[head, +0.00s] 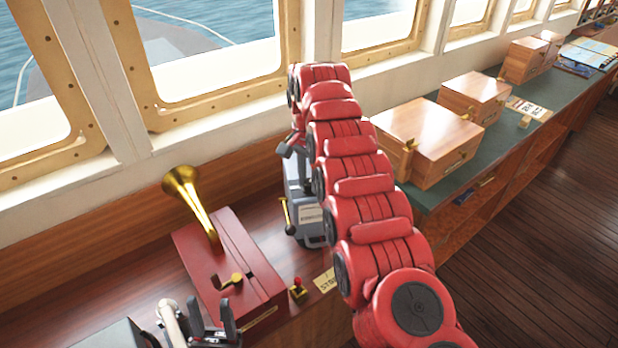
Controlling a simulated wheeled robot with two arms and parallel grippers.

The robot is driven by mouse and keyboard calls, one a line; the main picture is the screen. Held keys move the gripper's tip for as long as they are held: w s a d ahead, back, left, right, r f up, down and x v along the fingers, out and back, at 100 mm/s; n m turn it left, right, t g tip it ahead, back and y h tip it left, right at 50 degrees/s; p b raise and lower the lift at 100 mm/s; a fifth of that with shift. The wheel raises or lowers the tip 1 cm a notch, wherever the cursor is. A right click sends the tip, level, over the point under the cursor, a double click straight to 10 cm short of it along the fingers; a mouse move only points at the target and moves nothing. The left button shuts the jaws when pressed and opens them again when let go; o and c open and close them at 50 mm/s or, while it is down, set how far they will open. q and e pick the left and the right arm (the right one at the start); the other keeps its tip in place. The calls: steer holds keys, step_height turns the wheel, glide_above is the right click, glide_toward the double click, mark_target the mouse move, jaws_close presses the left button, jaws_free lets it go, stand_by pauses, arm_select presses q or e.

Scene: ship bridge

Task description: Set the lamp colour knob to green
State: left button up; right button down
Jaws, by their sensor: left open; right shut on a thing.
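A grey lamp-like box (311,212) with a pale label and a brass lever on its left side stands on the wooden counter. My red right arm covers much of it. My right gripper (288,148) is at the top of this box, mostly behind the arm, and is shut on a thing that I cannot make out. No colour knob or colour marking is visible, so its setting cannot be told. My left gripper (213,322) is open at the bottom edge, in front of the dark red box with the horn, apart from the grey box.
The dark red box (252,268) carries a brass horn (190,195). A small brass switch with a red top (298,290) sits beside it, near a paper label (325,281). Wooden boxes (428,135) stand on the green counter (480,168) at right. Windows line the back.

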mark_target(309, 182)
steer(key=shift+r+m+p, duration=0.1)
steer(key=shift+m+p, duration=0.2)
steer(key=shift+m, duration=1.7)
steer(key=shift+w, duration=0.1)
steer(key=c, duration=0.5)
jaws_free()
steer(key=shift+c, duration=0.2)
steer(key=shift+r, duration=0.3)
step_height(309, 182, up, 17)
steer(key=p, duration=1.6)
steer(key=shift+f, duration=0.15)
